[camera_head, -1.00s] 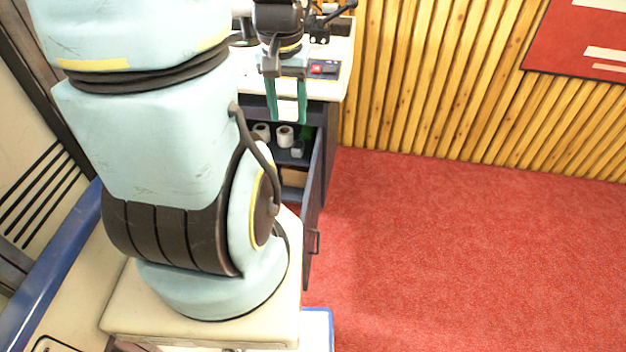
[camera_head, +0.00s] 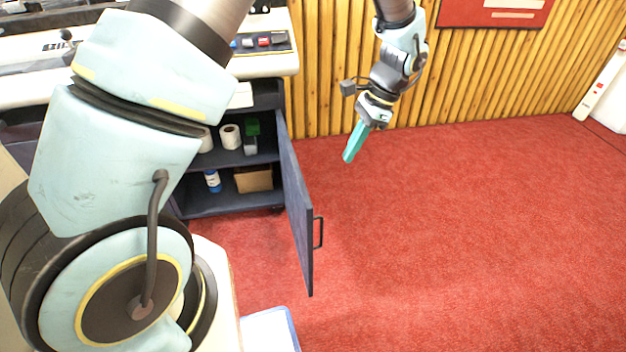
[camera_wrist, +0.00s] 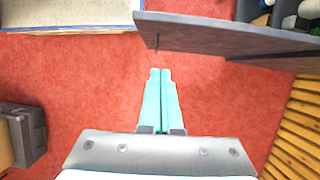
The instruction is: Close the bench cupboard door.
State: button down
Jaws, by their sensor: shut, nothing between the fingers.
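The cupboard door (camera_head: 296,205) stands wide open, swung out from the right side of the bench cupboard (camera_head: 225,202). Its dark handle (camera_head: 318,232) is on the face toward the right. My gripper (camera_head: 348,158) is to the right of the door, above the red floor, with its teal fingers pointing down and together, empty. In the wrist view my gripper (camera_wrist: 160,72) points toward the door (camera_wrist: 225,38), seen from above as a dark slab across the upper right. A gap of floor shows between fingertips and door; I cannot tell the height difference.
White rolls (camera_head: 230,136), a blue-and-white bottle (camera_head: 213,181) and a cardboard box (camera_head: 254,179) sit on the cupboard shelves. A wood-slat wall (camera_head: 335,85) stands behind. The red floor (camera_head: 430,240) right of the door is clear.

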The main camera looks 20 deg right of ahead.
jog(key=a+f, duration=0.7)
jog(key=f, duration=0.1)
jog(key=shift+w+a+f, duration=0.25)
jog(key=shift+a+f, duration=0.1)
jog(key=shift+f, duration=0.05)
